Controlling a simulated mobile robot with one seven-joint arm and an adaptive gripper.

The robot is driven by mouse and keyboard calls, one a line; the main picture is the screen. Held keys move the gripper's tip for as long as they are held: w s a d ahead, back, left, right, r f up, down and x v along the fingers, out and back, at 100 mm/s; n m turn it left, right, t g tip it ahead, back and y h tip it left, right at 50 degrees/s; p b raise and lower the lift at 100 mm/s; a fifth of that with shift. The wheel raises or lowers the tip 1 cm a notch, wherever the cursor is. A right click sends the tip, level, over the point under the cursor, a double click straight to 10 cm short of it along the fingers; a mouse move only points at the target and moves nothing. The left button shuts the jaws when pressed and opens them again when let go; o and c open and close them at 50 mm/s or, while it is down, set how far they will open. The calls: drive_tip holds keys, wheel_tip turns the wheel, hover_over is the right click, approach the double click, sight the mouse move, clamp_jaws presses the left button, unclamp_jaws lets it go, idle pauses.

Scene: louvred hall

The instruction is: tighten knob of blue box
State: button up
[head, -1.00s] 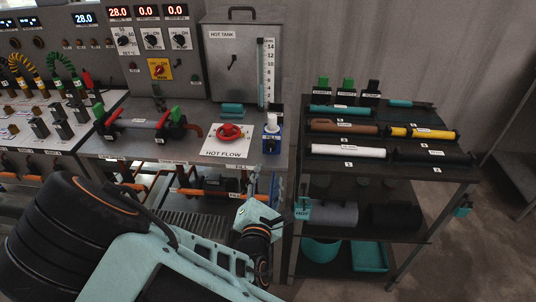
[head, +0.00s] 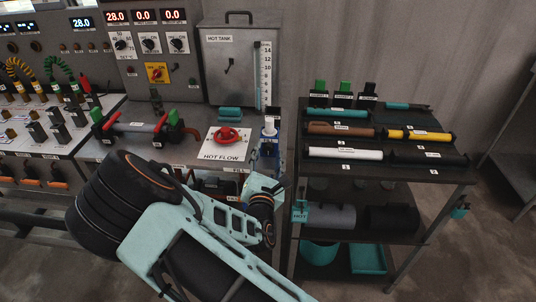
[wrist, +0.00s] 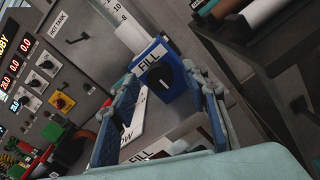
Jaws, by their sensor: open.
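In the head view the same blue box (head: 264,152) stands at the right front of the bench, beside the HOT FLOW plate. My gripper (wrist: 163,84) is open, its two fingers spread to the left and right of the knob in the wrist view. I cannot tell whether they touch it. In the head view my gripper (head: 272,182) is just below the box at the bench's front edge.
A red valve wheel (head: 227,136) sits on the HOT FLOW plate left of the box. The grey hot tank (head: 228,65) stands behind. A dark rack (head: 445,176) with several tubes stands to the right, past a narrow gap. A red-and-green-ended pipe (head: 140,127) lies left.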

clamp_jaws()
idle(0.4)
